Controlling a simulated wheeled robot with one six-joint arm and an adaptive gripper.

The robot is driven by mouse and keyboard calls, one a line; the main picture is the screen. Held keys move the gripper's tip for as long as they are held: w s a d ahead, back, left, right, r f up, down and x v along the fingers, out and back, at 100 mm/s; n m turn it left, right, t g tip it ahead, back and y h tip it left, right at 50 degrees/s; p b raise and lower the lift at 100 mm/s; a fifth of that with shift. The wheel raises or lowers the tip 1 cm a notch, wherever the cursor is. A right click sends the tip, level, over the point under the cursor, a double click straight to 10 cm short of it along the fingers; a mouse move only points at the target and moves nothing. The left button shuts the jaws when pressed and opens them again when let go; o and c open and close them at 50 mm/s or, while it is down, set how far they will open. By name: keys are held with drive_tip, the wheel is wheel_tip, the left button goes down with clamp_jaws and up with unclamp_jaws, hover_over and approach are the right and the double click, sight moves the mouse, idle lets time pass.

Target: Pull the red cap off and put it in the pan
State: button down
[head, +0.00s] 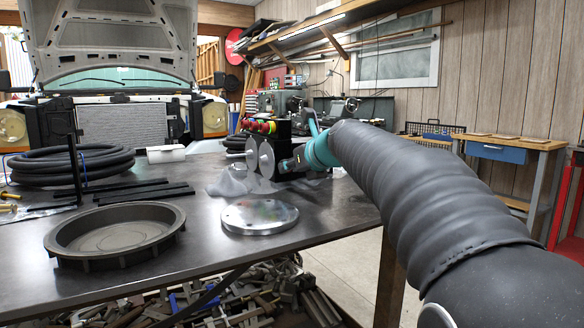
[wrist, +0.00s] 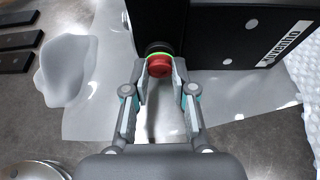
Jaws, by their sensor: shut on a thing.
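The red cap (wrist: 159,66) shows in the wrist view between the fingertips of my gripper (wrist: 160,72). A thin green ring and a dark round part sit right behind it, against a black box (wrist: 239,37). My gripper is shut on the cap, with a finger on each side. In the head view, several red, yellow and green round parts show at the black unit at the back of the table; I cannot tell which is this cap. The fingers are hidden there behind my arm. The pan (head: 115,232), dark, round and low-walled, stands empty at the front left of the table.
A shiny metal disc (head: 259,217) lies right of the pan. A crumpled clear sheet (wrist: 100,112) lies under the black box. Black bars (head: 125,190) and coiled black hose (head: 70,165) lie at the left. The table's front edge is close to the pan.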

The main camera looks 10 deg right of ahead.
drive_tip(key=shift+s+f, duration=0.1)
drive_tip(key=shift+s+d, duration=0.15)
drive_tip(key=shift+s, duration=0.15)
drive_tip(key=shift+s+d+b, duration=0.25)
drive_tip(key=shift+s+b, duration=0.05)
drive_tip(key=shift+s, duration=0.5)
drive_tip(key=shift+s+d+b, duration=0.2)
drive_tip(key=shift+s+d, duration=0.05)
drive_tip(key=shift+s, duration=0.45)
drive_tip(key=shift+s+d+b, duration=0.15)
drive_tip(key=shift+s+d, duration=0.05)
drive_tip(key=shift+s, duration=0.45)
wheel_tip(320, 180, up, 4)
drive_tip(key=p, duration=0.4)
wheel_tip(320, 180, up, 2)
drive_tip(key=shift+r, duration=0.1)
